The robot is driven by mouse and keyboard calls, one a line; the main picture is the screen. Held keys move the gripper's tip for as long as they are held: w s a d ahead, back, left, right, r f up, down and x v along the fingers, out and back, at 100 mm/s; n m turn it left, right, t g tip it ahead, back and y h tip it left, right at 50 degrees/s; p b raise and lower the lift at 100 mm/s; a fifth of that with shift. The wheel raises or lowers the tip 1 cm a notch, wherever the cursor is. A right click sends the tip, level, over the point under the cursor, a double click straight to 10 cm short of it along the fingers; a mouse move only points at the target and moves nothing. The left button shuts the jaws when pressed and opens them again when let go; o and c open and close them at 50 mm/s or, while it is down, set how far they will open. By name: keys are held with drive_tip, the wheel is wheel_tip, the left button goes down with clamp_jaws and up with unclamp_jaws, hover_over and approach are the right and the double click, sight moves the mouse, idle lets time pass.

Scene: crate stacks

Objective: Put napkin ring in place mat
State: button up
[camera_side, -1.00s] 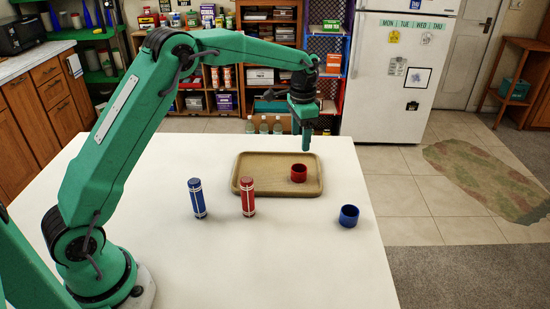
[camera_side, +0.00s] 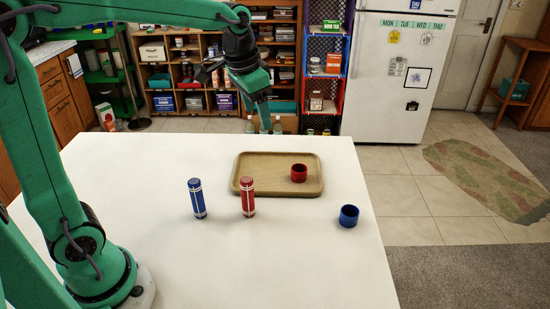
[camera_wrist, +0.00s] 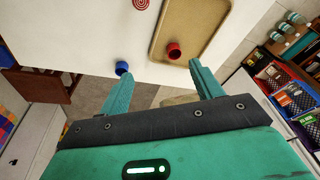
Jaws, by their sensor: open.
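A red napkin ring (camera_side: 299,173) stands in the right part of a tan rimmed tray (camera_side: 262,170), and no separate place mat shows. A blue napkin ring (camera_side: 349,215) stands on the white table to the right of the tray. My gripper (camera_side: 266,127) is high above the table's far edge, apart from everything. In the wrist view my gripper (camera_wrist: 161,68) is open and empty. There the red ring (camera_wrist: 174,50) shows on the tray (camera_wrist: 188,22), and the blue ring (camera_wrist: 121,68) shows near the left finger.
A blue cylinder (camera_side: 197,198) and a red cylinder (camera_side: 248,196), both with white bands, stand upright at the tray's near left. The front of the white table (camera_side: 240,270) is clear. Shelves (camera_side: 185,80) and a fridge (camera_side: 398,80) stand beyond the table.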

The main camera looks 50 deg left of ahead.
drive_tip(key=s+f+n+t, duration=0.2)
drive_tip(key=s, duration=1.6)
drive_tip(key=shift+s+d+n+t, duration=0.25)
drive_tip(key=shift+s+n+t, duration=0.15)
